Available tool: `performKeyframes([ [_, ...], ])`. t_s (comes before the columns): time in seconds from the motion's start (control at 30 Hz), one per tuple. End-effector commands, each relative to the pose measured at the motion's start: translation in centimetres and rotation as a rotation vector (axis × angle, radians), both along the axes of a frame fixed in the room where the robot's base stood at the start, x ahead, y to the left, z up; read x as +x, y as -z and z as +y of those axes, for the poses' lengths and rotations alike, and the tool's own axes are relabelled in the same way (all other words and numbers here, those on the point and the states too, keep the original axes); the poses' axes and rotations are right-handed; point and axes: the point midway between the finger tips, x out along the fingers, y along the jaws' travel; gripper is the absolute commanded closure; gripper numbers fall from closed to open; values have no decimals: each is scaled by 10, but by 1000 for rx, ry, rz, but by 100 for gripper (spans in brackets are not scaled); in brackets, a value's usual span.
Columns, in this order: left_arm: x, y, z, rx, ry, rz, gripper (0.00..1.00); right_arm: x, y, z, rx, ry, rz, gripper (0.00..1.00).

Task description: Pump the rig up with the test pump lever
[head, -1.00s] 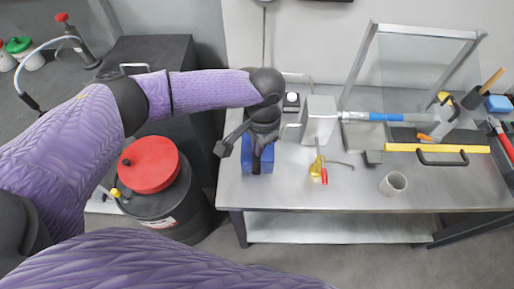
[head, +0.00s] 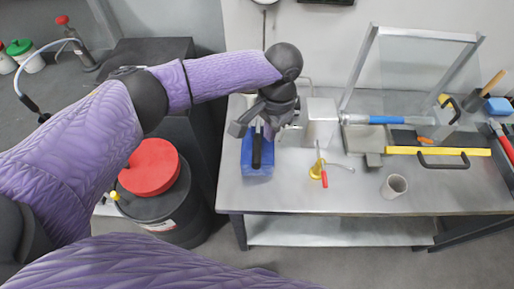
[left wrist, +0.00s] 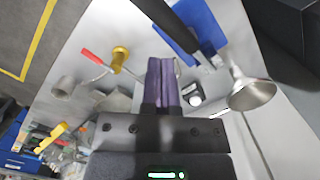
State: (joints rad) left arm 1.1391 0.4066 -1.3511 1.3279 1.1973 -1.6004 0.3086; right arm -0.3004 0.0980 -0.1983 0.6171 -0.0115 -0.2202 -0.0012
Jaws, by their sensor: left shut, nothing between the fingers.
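The test pump is a blue box-shaped body (head: 247,165) at the left end of the steel bench, with a black lever (head: 257,152) lying over it. In the left wrist view the blue body (left wrist: 203,22) and the black lever (left wrist: 168,22) are at the top. My left gripper (head: 267,130) is just behind and right of the lever's grip, seen from above. Its purple fingers (left wrist: 162,62) are together with nothing between them, and the lever appears beyond their tips. Whether they touch the pump is unclear. My right gripper is not in view.
A grey block (head: 320,128) stands right of the pump. A yellow fitting with a red-handled tool (head: 319,172) and a grey cup (head: 394,187) lie further right. A metal funnel shape (left wrist: 252,94) is close by the fingers. The bench front is mostly clear.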

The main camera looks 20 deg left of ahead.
Motion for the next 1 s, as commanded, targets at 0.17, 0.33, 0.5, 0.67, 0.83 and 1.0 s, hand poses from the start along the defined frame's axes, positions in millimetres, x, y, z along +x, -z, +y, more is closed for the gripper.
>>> performKeyframes([
  [0.17, 4, -40, -2, -2, 0, -3, 100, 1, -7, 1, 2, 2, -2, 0],
  [0.33, 5, -61, -4, -1, 0, -2, 100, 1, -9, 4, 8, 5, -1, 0],
  [0.5, 5, -67, -4, -1, 0, 1, 100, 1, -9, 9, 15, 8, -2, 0],
  [0.67, 5, -66, -4, -1, 0, 1, 100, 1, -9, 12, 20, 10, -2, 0],
  [0.83, 5, -66, -4, -1, 0, 1, 100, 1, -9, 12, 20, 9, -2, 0],
  [1.0, 5, -66, -4, 0, 0, 0, 100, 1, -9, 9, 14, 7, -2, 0],
])
